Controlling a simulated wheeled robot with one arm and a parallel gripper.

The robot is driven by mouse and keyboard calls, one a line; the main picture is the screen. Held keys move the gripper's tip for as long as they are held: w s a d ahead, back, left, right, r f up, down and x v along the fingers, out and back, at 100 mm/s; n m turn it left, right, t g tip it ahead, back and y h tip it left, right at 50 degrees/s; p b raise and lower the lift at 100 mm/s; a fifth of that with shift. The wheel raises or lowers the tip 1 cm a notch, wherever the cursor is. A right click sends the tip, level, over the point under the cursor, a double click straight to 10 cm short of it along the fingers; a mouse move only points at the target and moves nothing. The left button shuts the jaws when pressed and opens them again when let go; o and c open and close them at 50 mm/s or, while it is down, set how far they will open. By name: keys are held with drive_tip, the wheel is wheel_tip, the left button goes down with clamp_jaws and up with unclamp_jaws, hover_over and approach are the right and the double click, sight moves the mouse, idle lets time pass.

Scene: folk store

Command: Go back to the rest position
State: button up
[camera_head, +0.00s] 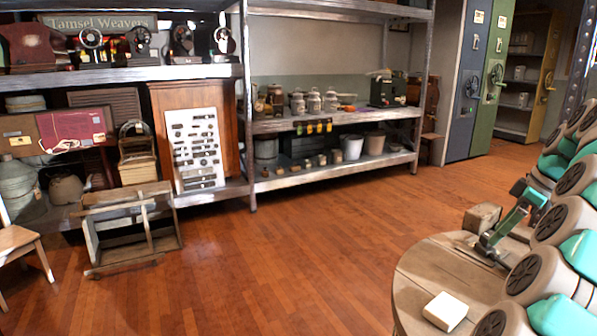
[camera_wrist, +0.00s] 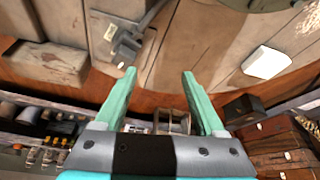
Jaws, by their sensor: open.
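My gripper (camera_wrist: 157,82) shows in the wrist view, with two pale green fingers spread wide apart. Nothing is between the fingertips; the brown floor and the table lie beyond them. I cannot make out the fingertips in the head view, where my arm's linked segments fill the right edge. The round wooden table (camera_head: 418,283) is at the lower right of the head view, beside my arm. Its planks (camera_wrist: 196,45) fill the upper part of the wrist view.
The table holds a white block (camera_head: 445,311), also in the wrist view (camera_wrist: 265,62), a wooden block (camera_head: 482,217) and a green-and-grey tool (camera_head: 515,215). Metal shelves (camera_head: 340,118) line the back wall. A wooden rack (camera_head: 130,225) and chair (camera_head: 18,240) stand left. The middle floor is clear.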

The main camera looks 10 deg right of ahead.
drive_tip(key=s+a+f+m+g, duration=0.1)
drive_tip(key=s+a, duration=0.1)
drive_tip(key=a, duration=1.3)
drive_tip(key=s+a+f+m+g, duration=0.1)
drive_tip(key=s+a+g, duration=0.15)
drive_tip(key=a, duration=1.15)
drive_tip(key=s+a+f+m+h, duration=0.1)
drive_tip(key=s+a+f, duration=0.2)
drive_tip(key=s, duration=0.5)
drive_tip(key=s+a+f+m+g+h, duration=0.1)
drive_tip(key=s+a+f+m, duration=0.1)
drive_tip(key=s+f, duration=0.4)
drive_tip(key=s+a+f+m, duration=0.2)
drive_tip(key=s+a+f, duration=0.3)
drive_tip(key=s, duration=0.6)
drive_tip(key=shift+g+h, duration=0.35)
drive_tip(key=shift+h, duration=0.05)
drive_tip(key=shift+s+f+m, duration=0.15)
drive_tip(key=shift+s+m, duration=0.15)
drive_tip(key=shift+c, duration=0.4)
